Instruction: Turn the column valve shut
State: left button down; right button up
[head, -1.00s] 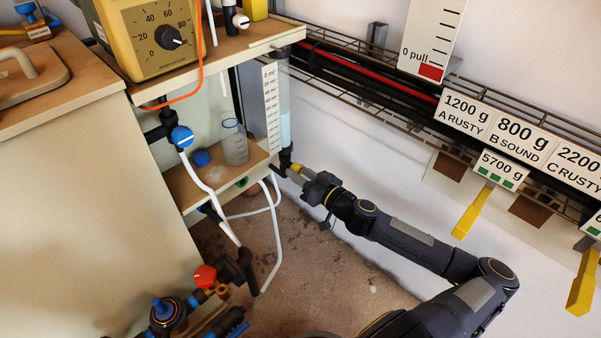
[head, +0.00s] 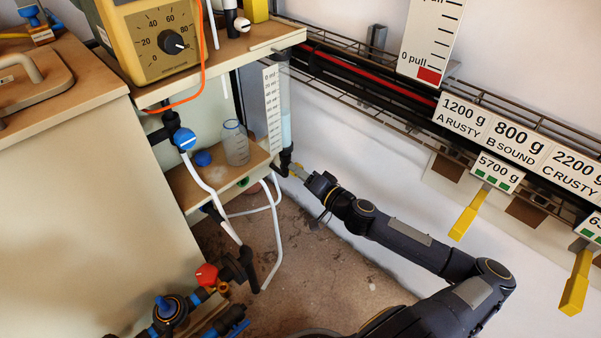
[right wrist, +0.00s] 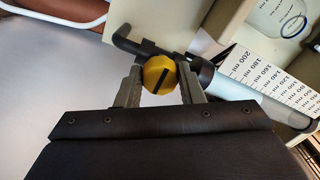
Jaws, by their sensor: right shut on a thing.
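The column (head: 286,128) is a clear upright tube with pale blue liquid at the shelf's right edge, beside a white scale (head: 271,105). A black fitting (head: 285,160) is at its lower end. The yellow valve knob (right wrist: 159,74) is on this fitting and carries a dark slanted line on its face. My right gripper (head: 298,171) reaches it from the right. In the right wrist view its two grey fingers (right wrist: 160,84) are shut on the knob from both sides. In the head view the fingers partly hide the knob. My left gripper is not in view.
A bottle (head: 235,145) and blue cap (head: 202,158) are on the shelf. White hoses (head: 278,230) hang below. A red-handled valve (head: 207,275) is at lower left. Weight signs (head: 515,133) and yellow levers (head: 468,215) line the right wall. The floor below my right arm is clear.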

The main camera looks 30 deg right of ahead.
dwell(0.3)
jog(key=o, duration=1)
jog(key=p+v, duration=0.2)
jog(key=v, duration=0.6)
jog(key=shift+w, duration=0.1)
